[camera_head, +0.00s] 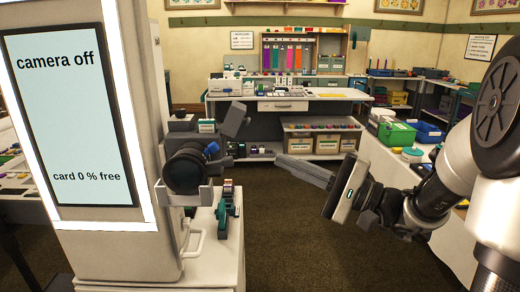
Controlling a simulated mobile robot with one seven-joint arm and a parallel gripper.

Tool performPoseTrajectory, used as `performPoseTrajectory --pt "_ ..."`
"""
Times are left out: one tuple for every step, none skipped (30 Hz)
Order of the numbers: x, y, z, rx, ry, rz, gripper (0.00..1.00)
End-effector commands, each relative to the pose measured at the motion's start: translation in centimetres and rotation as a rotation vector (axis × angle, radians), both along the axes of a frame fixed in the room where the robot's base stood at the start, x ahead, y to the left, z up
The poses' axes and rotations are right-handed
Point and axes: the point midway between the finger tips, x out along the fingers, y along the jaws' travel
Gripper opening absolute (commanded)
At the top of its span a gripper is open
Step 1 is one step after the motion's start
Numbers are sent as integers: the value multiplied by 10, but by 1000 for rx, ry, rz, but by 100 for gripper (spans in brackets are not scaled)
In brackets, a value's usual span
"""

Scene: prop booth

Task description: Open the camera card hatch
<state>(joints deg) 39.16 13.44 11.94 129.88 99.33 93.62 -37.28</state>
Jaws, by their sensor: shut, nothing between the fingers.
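A dark camera (187,168) with a round lens sits in a grey bracket beside the tall white booth column. A blue knob-like part (212,147) shows on its right side. A tilted dark grey panel (235,119) sticks up at the camera's upper right; I cannot tell whether it is the card hatch. No other hatch can be made out. My gripper (284,163) is shut and empty, its fingers pointing left toward the camera, with a clear gap between. The lit screen (70,115) on the column reads "camera off" and "card 0 % free".
A white handle (193,241) and a teal device (226,213) are below the camera. A white side table (380,158) with green and blue boxes stands at right. A workbench (285,95) with shelves stands at the back. The carpet between is clear.

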Motion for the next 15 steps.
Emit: performPoseTrajectory --pt "4 -20 -8 52 -22 -74 0" --pt "7 -29 -8 74 -35 -110 0" --pt "9 -39 -7 97 -52 -148 0" --pt "10 -44 -6 109 -62 -170 0" --pt "11 -48 -6 116 -69 -187 0" --pt "12 -51 -4 124 -74 -201 0" --pt "13 -51 -3 126 -77 -205 0" --pt "15 -50 -2 127 -78 -208 0" --pt "17 -47 0 128 -80 -207 0" --pt "20 -44 2 126 -79 -205 0" --pt "23 -41 3 125 -79 -204 0" --pt "27 -36 6 126 -79 -203 0" --pt "31 -32 8 126 -80 -202 0" --pt "35 -28 9 125 -79 -201 0" --pt "41 -22 12 126 -80 -202 0"
